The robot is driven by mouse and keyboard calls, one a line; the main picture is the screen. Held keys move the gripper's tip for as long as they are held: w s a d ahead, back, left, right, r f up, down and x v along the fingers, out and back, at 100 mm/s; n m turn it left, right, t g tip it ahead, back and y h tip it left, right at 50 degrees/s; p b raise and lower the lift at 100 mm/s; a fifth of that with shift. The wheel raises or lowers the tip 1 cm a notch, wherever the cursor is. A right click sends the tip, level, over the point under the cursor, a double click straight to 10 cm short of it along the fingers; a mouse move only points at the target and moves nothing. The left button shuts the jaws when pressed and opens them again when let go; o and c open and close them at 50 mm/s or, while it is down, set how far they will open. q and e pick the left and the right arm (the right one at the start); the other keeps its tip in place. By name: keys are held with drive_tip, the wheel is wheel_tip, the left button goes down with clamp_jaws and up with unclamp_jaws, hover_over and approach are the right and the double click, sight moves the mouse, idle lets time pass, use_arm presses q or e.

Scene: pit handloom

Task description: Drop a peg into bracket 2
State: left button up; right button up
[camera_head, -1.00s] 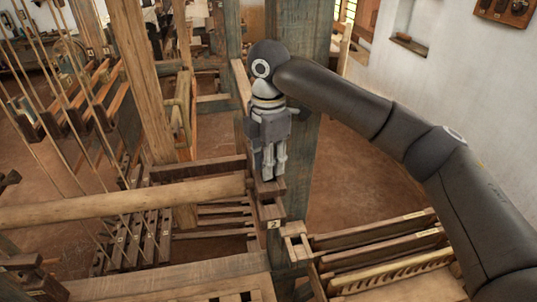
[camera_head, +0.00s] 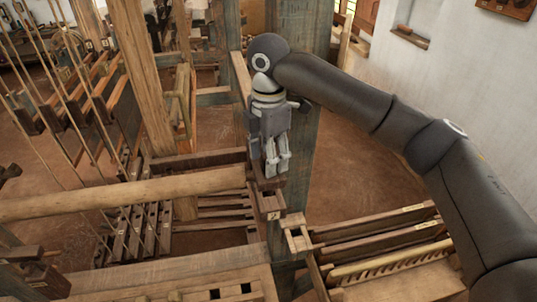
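Bracket 2 (camera_head: 270,203) is a small dark wooden bracket with a pale number label, fixed at the post in the middle of the view. My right gripper (camera_head: 274,172) points down just above and behind the bracket, its fingertips close to the dark wood there. Its grey fingers look near each other, but I cannot tell whether they are open or shut. No peg can be made out; any peg between the fingers is hidden. My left gripper is out of the frame.
A thick round beam (camera_head: 130,195) runs in from the left to near the bracket. A blue-grey post (camera_head: 299,150) stands right behind my gripper. A slatted wooden rack (camera_head: 385,245) lies at the lower right. Hanging cords and harness bars fill the left.

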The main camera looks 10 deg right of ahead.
wheel_tip(320, 180, up, 12)
idle(0.7)
idle(0.7)
